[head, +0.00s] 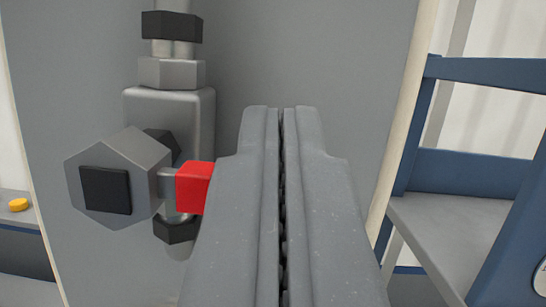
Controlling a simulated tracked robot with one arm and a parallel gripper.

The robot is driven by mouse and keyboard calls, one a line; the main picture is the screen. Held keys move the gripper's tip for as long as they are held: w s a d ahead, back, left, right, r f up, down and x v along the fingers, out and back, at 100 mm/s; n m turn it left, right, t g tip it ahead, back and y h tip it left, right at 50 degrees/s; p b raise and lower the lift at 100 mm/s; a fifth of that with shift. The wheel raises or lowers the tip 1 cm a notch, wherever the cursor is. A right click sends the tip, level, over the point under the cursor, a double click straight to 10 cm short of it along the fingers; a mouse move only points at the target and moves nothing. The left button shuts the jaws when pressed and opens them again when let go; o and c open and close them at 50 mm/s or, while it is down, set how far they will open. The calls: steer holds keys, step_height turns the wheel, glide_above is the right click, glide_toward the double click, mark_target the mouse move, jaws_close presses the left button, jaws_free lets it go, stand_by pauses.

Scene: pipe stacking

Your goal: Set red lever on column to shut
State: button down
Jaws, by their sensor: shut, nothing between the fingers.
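The red lever (193,187) shows as a short red block joined by a grey stub to the hexagonal valve body (130,175) on the grey column (310,60). It sits on the valve's right side, and its right part is hidden behind my gripper. My gripper (281,112) fills the middle of the head view with its two fingers together and nothing between them. Its left finger overlaps the lever in the picture; I cannot tell whether they touch.
A vertical pipe with black nuts (172,26) runs above the valve. A blue-framed grey shelf (440,225) stands at the right. A yellow round object (18,204) lies on a grey surface at the far left. The column face right of the valve is bare.

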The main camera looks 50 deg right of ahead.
steer(key=shift+f, duration=0.15)
stand_by(0.5)
step_height(320, 180, up, 4)
steer(key=p, duration=0.4)
steer(key=b+v, duration=0.5)
steer(key=v, duration=0.5)
steer(key=shift+w+b, duration=0.15)
steer(key=shift+b, duration=0.15)
steer(key=shift+a, duration=0.2)
steer(key=w+a+n+t+y+b, duration=0.2)
steer(key=a+n, duration=0.2)
steer(key=s+a+f+n+y+b, duration=0.1)
steer(key=s+a+f+y+b, duration=0.1)
steer(key=s+f+y, duration=0.3)
steer(key=s+a+f+n+y+b, duration=0.2)
steer(key=s+a+f+y+b, duration=0.1)
steer(key=f, duration=1)
steer(key=s+a+f+n+y+b, duration=0.1)
steer(key=s+a+f+y+b, duration=0.2)
steer(key=s+f+y, duration=0.3)
step_height(320, 180, down, 3)
steer(key=shift+s+f+n+g+y, duration=0.2)
steer(key=shift+s+n+g+y, duration=0.15)
steer(key=shift+s, duration=0.25)
